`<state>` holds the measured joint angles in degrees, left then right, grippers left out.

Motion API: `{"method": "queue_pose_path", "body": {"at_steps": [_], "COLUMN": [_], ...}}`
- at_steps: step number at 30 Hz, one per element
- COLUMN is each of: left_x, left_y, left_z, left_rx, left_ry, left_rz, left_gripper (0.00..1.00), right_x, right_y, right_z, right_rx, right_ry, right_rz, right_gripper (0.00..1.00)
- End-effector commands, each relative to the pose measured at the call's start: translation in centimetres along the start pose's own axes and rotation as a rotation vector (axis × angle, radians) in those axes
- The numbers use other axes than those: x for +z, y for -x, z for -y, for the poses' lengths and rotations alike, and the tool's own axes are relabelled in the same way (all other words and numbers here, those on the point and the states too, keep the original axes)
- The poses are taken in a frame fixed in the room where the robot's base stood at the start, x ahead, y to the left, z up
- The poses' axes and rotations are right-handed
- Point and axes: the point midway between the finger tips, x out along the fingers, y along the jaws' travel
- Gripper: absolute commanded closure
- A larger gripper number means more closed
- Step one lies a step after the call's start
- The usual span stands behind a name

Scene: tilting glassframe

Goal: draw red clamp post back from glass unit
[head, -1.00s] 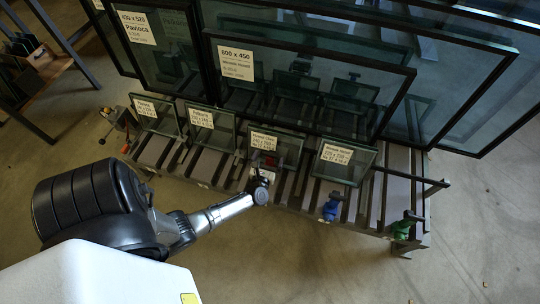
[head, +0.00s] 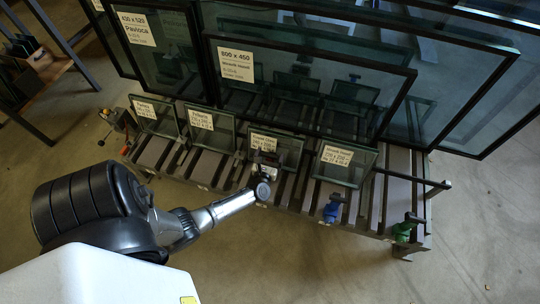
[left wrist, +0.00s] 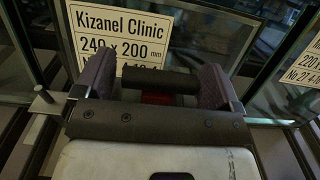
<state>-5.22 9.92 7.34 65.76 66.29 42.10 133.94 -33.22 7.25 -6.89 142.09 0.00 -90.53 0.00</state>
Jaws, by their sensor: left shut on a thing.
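The glass unit (head: 291,153) is a small pane with a white label, standing in the front row of the rack. In the left wrist view its label (left wrist: 160,32) reads "Kizanel Clinic". My left gripper (head: 266,164) is at the foot of this pane, in front of it. In the left wrist view its two fingers (left wrist: 157,84) are shut on the dark crossbar of the red clamp post (left wrist: 160,98). Only a little red shows below the bar; the rest of the post is hidden by the gripper. I cannot tell whether the post touches the glass. My right gripper is out of view.
The slatted rack (head: 207,165) holds other small panes on both sides and large framed panes behind. A blue clamp (head: 332,208) and a green clamp (head: 405,229) stand along its front edge to the right. The floor (head: 330,265) in front is clear.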

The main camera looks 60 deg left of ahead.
Motion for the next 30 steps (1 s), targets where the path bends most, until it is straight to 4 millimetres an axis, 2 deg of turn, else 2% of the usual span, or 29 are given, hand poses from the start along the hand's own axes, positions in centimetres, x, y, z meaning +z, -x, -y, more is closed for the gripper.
{"method": "queue_pose_path", "body": {"at_steps": [1, 6, 9, 11, 18, 21, 25, 30], "left_x": [0.0, 0.0, 0.0, -0.1, 0.0, 0.0, 0.0, 0.1], "left_y": [0.0, 0.0, 0.4, 1.3, 7.4, 9.3, 10.7, 10.9], "left_z": [0.0, 0.0, 0.0, 0.0, 0.0, 0.0, 0.0, 0.0], "left_rx": [-0.001, -0.001, -0.001, -0.002, -0.002, -0.002, -0.001, -0.001], "left_ry": [0.0, 0.0, 0.0, 0.0, -0.001, -0.002, -0.001, -0.001], "left_rz": [0.0, 0.0, -0.001, -0.003, -0.002, -0.001, -0.001, 0.001], "left_gripper": [0.37, 0.54, 0.54, 0.54, 0.54, 0.54, 0.53, 0.54], "right_x": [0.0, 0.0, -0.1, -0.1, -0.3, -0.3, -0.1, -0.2], "right_y": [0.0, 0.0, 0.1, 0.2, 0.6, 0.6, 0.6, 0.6], "right_z": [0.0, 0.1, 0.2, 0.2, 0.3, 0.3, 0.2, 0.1], "right_rx": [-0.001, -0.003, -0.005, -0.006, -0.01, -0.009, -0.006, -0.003], "right_ry": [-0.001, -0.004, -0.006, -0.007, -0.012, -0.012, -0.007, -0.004], "right_rz": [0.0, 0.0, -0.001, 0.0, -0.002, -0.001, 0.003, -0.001], "right_gripper": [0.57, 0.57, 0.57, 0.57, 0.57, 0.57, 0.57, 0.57]}}
